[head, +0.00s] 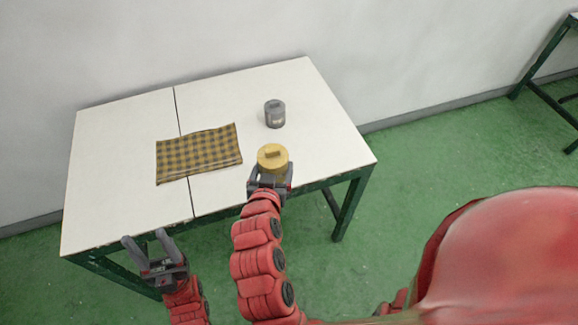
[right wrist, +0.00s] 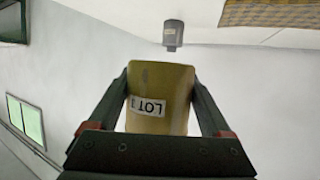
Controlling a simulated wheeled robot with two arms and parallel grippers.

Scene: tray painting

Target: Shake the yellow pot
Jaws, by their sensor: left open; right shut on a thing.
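In the right wrist view the yellow pot (right wrist: 160,95) sits between the two fingers, with a white label reading "LOT" that appears upside down. I cannot tell from these frames whether the pot touches the table. My left gripper (head: 148,246) is open and empty at the table's front left edge.
A grey pot (head: 274,114) stands on the table behind the yellow pot and also shows in the right wrist view (right wrist: 173,35). A checked yellow and black cloth (head: 198,153) lies left of the pots. The white table (head: 110,200) is bare at the left. A wall stands behind it.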

